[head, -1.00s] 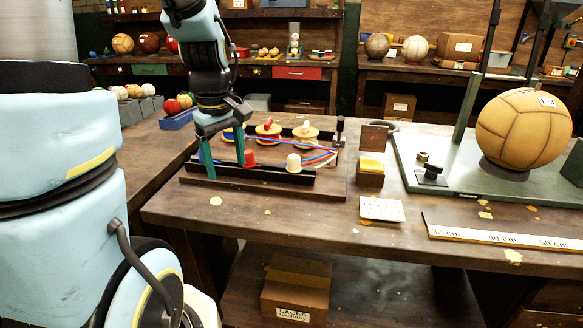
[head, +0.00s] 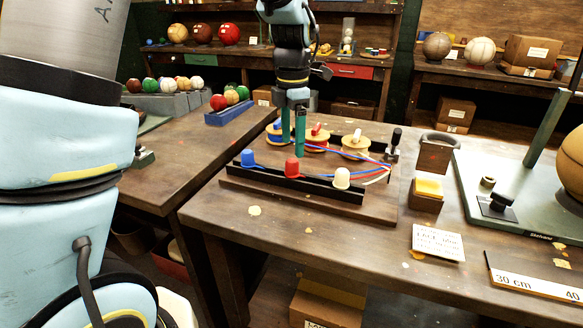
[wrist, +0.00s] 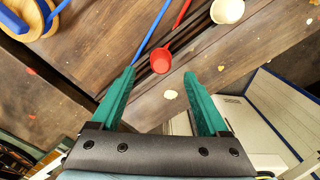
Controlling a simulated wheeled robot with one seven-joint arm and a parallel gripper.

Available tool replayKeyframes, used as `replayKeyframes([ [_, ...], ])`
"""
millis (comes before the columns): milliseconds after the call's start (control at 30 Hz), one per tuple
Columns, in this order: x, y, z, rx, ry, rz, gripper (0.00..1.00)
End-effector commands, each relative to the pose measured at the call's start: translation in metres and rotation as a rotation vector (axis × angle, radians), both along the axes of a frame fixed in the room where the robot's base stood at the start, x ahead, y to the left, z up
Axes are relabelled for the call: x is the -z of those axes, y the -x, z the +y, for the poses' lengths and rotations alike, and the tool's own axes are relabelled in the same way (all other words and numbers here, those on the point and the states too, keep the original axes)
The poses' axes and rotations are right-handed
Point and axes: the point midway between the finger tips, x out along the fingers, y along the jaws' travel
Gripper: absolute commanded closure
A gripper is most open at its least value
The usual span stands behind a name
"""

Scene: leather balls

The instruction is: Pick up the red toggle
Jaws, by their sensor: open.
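The red toggle (head: 292,168) is a small red cup shape standing at the black rail on a wooden board, between a blue toggle (head: 248,158) and a cream toggle (head: 342,179). A red lace runs from it. In the head view, my gripper (head: 293,148) points down just above and behind the red toggle, with fingers apart. In the wrist view, the red toggle (wrist: 161,60) lies just beyond the open green fingertips (wrist: 158,78), roughly centred between them. The cream toggle (wrist: 227,10) is to its right there. Nothing is held.
Behind the rail stand wooden spools with blue, red (head: 316,136) and cream (head: 356,146) cores, with laces leading right to a dark post (head: 393,146). A small box with a yellow top (head: 429,189) and a label card (head: 438,242) are at right. The table front is clear.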

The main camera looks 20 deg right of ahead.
Motion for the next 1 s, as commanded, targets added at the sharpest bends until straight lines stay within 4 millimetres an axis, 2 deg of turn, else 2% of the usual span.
replayKeyframes([
  [267,0.022,0.001,0.002,0.001,-0.002,0.003,0.22],
  [533,0.059,0.001,0.003,0.002,-0.002,0.001,0.22],
  [833,0.067,0.001,0.003,0.002,0.001,-0.001,0.22],
  [867,0.067,0.001,0.003,0.002,0.001,-0.001,0.23],
  [1000,0.067,0.001,0.003,0.002,0.001,-0.001,0.39],
])
